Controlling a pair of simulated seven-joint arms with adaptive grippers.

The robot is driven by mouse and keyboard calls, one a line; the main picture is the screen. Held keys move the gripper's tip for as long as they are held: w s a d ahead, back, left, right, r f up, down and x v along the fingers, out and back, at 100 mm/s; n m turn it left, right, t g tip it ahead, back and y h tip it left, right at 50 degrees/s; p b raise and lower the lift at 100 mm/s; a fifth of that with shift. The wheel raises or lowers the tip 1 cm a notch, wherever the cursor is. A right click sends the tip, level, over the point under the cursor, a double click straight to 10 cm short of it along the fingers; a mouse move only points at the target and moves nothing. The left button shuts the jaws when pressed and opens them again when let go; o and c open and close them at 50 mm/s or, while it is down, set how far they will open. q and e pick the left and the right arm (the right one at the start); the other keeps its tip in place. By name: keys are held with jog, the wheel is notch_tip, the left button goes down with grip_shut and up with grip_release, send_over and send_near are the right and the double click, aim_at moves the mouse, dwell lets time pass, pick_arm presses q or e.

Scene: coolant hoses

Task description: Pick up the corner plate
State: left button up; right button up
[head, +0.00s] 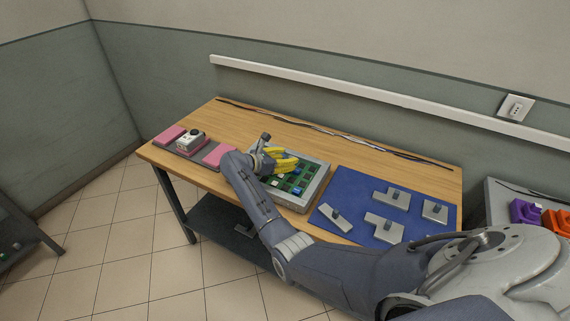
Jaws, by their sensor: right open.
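Several grey plates, each with a dark knob, lie on a blue mat (343,181) at the right of the wooden table. The plate near the mat's middle front (384,229) has a stepped outline and looks like the corner plate, though it is too small to be sure. My right gripper (282,160), with yellow fingers, is open over a grey tray (321,177) holding a green board, left of the mat and apart from the plates. My right arm hides part of the tray and the mat's front edge. My left gripper is not in view.
A dark tray (191,152) with pink pads and a white device stands at the table's left end. A black cable (330,132) runs along the back. Purple (525,211) and orange (556,221) parts sit on a surface at the right. Bare wood (235,125) lies behind the gripper.

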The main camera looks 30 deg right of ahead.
grip_shut()
dwell(0.4)
